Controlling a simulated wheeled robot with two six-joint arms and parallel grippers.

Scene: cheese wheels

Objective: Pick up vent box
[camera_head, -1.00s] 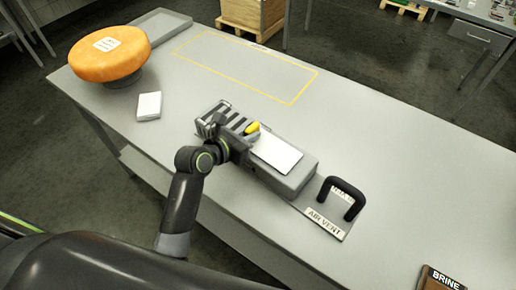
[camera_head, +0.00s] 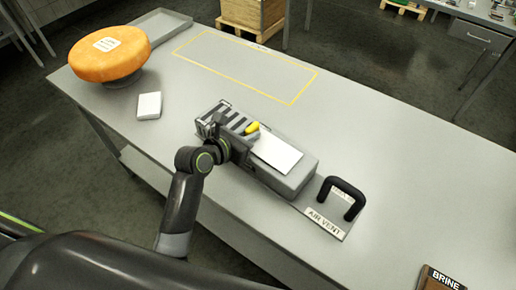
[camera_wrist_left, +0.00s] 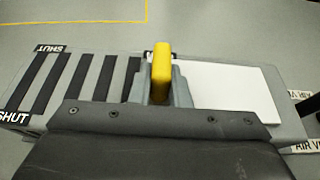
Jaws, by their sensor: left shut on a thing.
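The vent box is a long grey box (camera_head: 296,183) lying on the table, with dark slots (camera_head: 217,113) at its left end and a white panel (camera_head: 277,152) on its right part. A yellow knob (camera_head: 252,128) stands up from its middle; it also shows in the wrist view (camera_wrist_left: 161,72). My left gripper (camera_head: 243,136) is over the middle of the box, shut on the yellow knob; its fingers partly hide the knob's base. "SHUT" labels (camera_wrist_left: 14,118) sit by the slots in the wrist view. My right gripper is out of view.
A plate labelled "AIR VENT" (camera_head: 324,224) with a black handle (camera_head: 343,188) lies at the box's right end. An orange cheese wheel (camera_head: 108,58), white block (camera_head: 149,105) and grey tray (camera_head: 160,24) are at left. A yellow outlined area (camera_head: 245,65) behind is empty. A "BRINE" board (camera_head: 440,279) lies front right.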

